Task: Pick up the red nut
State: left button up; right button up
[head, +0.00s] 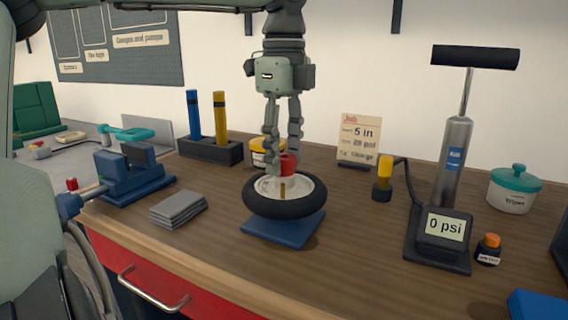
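The red nut (288,164) sits at the top of the pale hub of a small wheel (314,200) with a black tyre. The wheel lies flat on a blue stand (284,229) on the bench. My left gripper (283,164) points straight down over the wheel, with its fingertips at the nut. One finger is at the nut's left side, and the other comes down behind its right side. I cannot tell whether the fingers press on the nut or whether it is lifted off the hub. My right gripper is not in view.
A blue vise (130,172) and grey cloths (178,209) are to the left. A holder (210,149) with blue and yellow tools and a job card (359,138) stand behind. A pump (455,170) with a 0 psi gauge (444,228) stands right. Bare wood lies right of the wheel.

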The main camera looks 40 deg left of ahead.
aim_at(282, 159)
pick_arm(q)
jog(key=c, duration=0.5)
jog(key=shift+c, duration=0.2)
jog(key=shift+r, duration=0.45)
notch_tip(282, 159, up, 4)
jog(key=shift+s+f, duration=0.15)
jog(key=shift+f, duration=0.05)
jog(key=s+a+r+b, duration=0.1)
jog(key=s+a+r, duration=0.2)
jog(key=s+r, duration=0.3)
jog(key=s, duration=0.4)
jog(key=shift+s+a+r+b, duration=0.3)
jog(key=shift+s+a+b, duration=0.1)
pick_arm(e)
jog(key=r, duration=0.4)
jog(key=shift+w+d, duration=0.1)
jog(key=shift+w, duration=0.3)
